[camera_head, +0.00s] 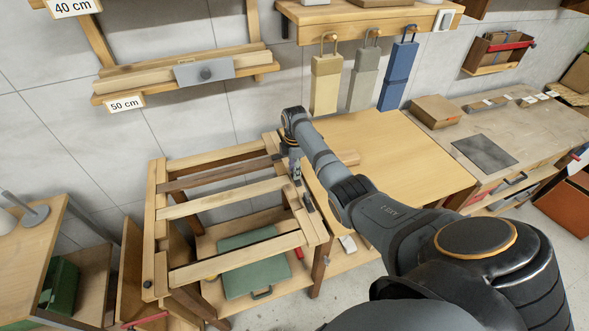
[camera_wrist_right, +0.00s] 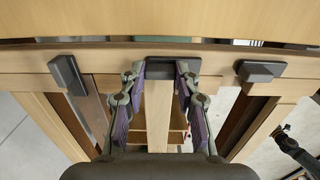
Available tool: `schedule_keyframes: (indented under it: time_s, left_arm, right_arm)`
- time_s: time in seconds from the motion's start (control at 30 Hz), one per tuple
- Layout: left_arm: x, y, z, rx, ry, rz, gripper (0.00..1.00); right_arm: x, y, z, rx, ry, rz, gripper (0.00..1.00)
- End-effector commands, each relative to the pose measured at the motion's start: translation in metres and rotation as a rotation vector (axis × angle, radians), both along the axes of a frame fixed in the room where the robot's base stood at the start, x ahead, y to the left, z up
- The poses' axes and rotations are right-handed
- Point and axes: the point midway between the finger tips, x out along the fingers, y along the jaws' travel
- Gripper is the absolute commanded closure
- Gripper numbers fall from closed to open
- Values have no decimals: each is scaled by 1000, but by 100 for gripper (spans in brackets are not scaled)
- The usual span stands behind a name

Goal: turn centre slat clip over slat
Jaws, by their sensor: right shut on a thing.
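A light centre slat (camera_head: 222,197) spans the wooden slatted frame (camera_head: 149,230) in the head view. My right gripper (camera_head: 296,174) reaches down to the frame's right rail. In the right wrist view, its two purple-padded fingers (camera_wrist_right: 158,88) are closed on a dark centre clip (camera_wrist_right: 172,67), beside and above the slat (camera_wrist_right: 158,118). The clip lies mostly lengthwise along the rail; how much of the slat it covers is unclear. A second dark clip (camera_wrist_right: 67,75) is turned at an angle at left, and a third (camera_wrist_right: 261,71) lies along the rail at right.
A wooden table (camera_head: 400,150) adjoins the rail. A green case (camera_head: 255,275) lies on the shelf beneath the slats. A wall rack (camera_head: 125,82) hangs behind. A dark jointed shape (camera_wrist_right: 290,148) at the lower right of the wrist view may be my left arm.

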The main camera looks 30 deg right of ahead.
Motion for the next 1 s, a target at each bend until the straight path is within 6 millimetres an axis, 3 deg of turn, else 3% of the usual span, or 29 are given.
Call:
schedule_keyframes:
  time_s: [0.43, 1.0]
  left_arm:
    - [3, 0, 11, 0, -4, 0, 60]
    - [-1, 0, 40, 0, 1, 0, 60]
  right_arm:
    - [0, 0, 2, 0, 2, -115, 100]
    - [1, 1, 2, 0, 1, -631, 100]
